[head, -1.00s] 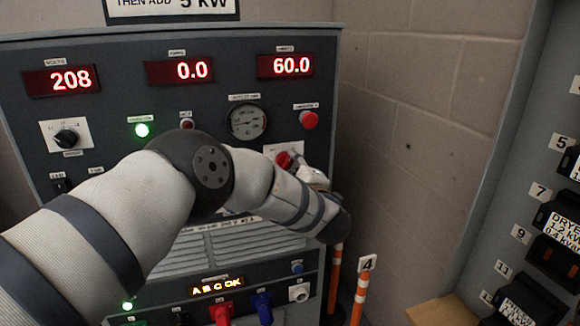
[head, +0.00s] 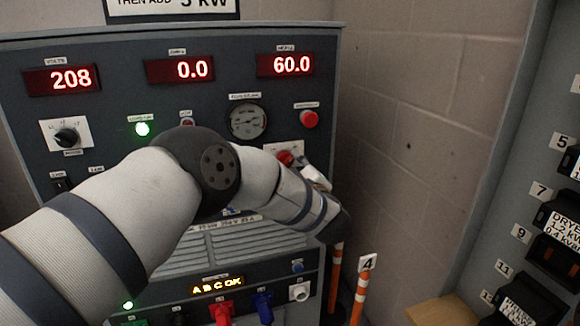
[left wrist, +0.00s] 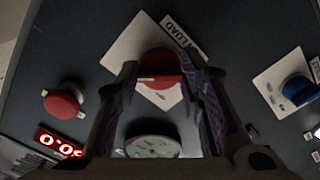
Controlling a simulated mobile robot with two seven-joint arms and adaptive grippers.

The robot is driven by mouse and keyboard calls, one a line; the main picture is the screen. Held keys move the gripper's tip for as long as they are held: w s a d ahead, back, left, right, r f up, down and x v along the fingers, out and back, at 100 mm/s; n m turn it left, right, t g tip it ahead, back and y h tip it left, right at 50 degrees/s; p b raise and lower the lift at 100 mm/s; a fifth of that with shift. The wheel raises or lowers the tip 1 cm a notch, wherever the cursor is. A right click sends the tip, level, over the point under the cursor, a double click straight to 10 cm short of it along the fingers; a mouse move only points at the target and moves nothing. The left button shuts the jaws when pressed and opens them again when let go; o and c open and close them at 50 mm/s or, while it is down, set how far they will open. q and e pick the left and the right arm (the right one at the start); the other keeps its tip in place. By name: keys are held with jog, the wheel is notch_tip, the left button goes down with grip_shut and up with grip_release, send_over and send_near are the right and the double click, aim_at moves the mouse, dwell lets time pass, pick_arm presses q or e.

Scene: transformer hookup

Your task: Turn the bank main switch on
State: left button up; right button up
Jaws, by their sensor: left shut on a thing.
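A red rotary knob (head: 285,157) sits on a white plate at the right of the grey control panel (head: 215,140). In the left wrist view the red knob (left wrist: 160,68) is between my fingertips, beside a label whose readable end is "LOAD". My left gripper (left wrist: 164,82) is shut on this knob. In the head view my left gripper (head: 318,178) is partly hidden by its own wrist. The knob's exact pointer position is hard to read. My right gripper is not in view.
A red push button (head: 309,119) and a round gauge (head: 247,121) are close above the knob. A blue knob (left wrist: 298,90) shows in the left wrist view. Orange-striped posts (head: 360,290) stand low at right. A breaker panel (head: 545,230) is at far right.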

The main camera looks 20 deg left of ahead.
pick_arm(q)
jog(key=o, duration=1.2)
jog(key=shift+c, duration=0.2)
jog(key=v, duration=1.2)
